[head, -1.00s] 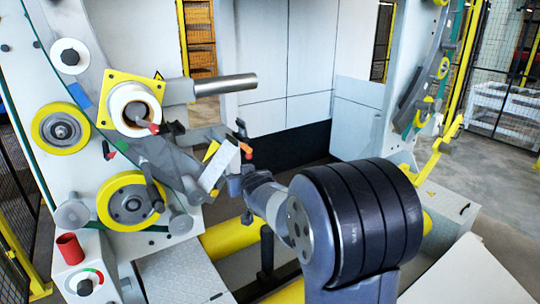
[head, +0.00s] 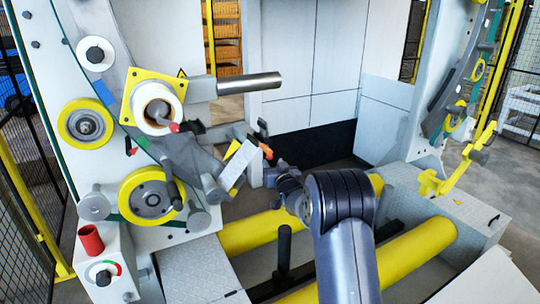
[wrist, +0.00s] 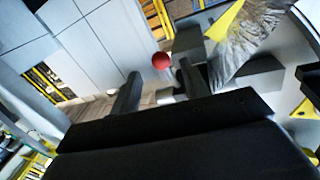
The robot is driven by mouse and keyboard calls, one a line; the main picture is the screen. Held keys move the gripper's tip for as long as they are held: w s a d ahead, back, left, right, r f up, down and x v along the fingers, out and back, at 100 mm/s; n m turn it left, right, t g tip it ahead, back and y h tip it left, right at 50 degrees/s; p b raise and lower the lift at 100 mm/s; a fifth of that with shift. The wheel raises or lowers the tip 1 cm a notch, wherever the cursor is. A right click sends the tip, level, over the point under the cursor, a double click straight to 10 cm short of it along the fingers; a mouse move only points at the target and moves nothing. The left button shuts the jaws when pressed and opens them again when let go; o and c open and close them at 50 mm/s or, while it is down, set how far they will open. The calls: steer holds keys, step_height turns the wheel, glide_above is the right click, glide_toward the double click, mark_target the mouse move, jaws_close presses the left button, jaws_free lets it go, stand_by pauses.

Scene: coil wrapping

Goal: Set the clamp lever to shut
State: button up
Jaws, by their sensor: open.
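A short lever with an orange-red tip (head: 267,152) sticks out beside a pale angled plate (head: 239,164) on the ring's lower right, in the head view. I take it to be the clamp lever, but its setting is hard to read. My gripper (head: 284,178) is just below and right of that tip, apart from it and partly hidden by my arm. In the wrist view my gripper (wrist: 158,88) is open and empty. A red ball knob (wrist: 161,61) shows beyond and between its fingers; it looks like the lever's tip.
A spool with a yellow square flange (head: 155,102) carries another red-tipped lever (head: 174,127). A steel bar (head: 249,85) juts out above. Yellow rollers (head: 250,229) and a black upright handle (head: 284,245) lie below. A red cup (head: 91,239) stands at lower left.

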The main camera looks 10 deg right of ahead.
mark_target(270, 159)
steer(key=shift+w+a+p, duration=0.2)
steer(key=shift+w+p, duration=0.25)
steer(key=shift+w, duration=1)
steer(key=shift+w+a+p, duration=0.2)
steer(key=shift+w+p, duration=0.2)
steer(key=shift+w, duration=1)
steer(key=shift+c, duration=0.2)
jaws_close()
